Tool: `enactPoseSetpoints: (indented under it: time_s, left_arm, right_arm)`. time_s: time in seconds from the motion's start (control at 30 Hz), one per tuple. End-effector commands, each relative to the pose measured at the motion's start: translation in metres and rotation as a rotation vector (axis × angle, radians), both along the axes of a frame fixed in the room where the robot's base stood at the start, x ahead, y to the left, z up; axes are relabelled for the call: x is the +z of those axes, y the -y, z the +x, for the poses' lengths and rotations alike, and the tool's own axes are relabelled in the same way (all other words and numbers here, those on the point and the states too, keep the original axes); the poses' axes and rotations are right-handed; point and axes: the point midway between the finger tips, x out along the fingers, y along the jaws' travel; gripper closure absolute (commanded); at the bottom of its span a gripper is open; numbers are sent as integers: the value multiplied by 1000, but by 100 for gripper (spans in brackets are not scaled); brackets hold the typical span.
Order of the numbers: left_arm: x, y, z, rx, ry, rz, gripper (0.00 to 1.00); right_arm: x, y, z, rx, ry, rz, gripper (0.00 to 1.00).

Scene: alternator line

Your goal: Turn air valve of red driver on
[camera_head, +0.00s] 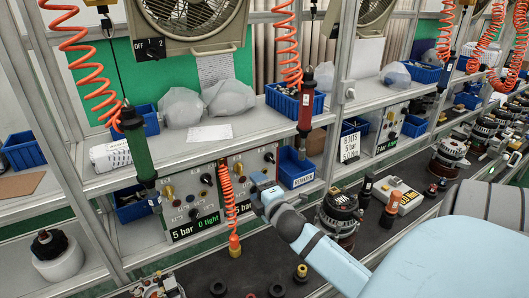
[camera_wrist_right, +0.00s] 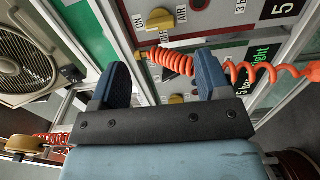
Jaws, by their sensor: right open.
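The red driver (camera_head: 306,100) hangs upright from an orange coiled hose. My left gripper is out of view.
The green driver (camera_head: 138,145) hangs at left before another panel (camera_head: 190,205) marked 5 bar 0 tight. A coiled hose (camera_head: 229,195) hangs close left of my gripper. Blue bins (camera_head: 296,168) and an alternator (camera_head: 339,213) stand to the right.

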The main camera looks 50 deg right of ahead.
Motion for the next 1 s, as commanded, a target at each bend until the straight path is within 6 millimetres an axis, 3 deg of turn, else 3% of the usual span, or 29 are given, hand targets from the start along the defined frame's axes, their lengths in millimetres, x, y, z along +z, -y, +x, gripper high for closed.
enactPoseSetpoints:
  time_s: [0.1,0.3,1.0]
  left_arm:
    - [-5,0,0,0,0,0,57]
    - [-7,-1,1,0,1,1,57]
    - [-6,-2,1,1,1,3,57]
  right_arm:
    - [-2,-7,-21,0,-2,1,30]
    - [0,-12,-38,0,0,-1,30]
    - [-6,-18,-40,9,-9,31,30]
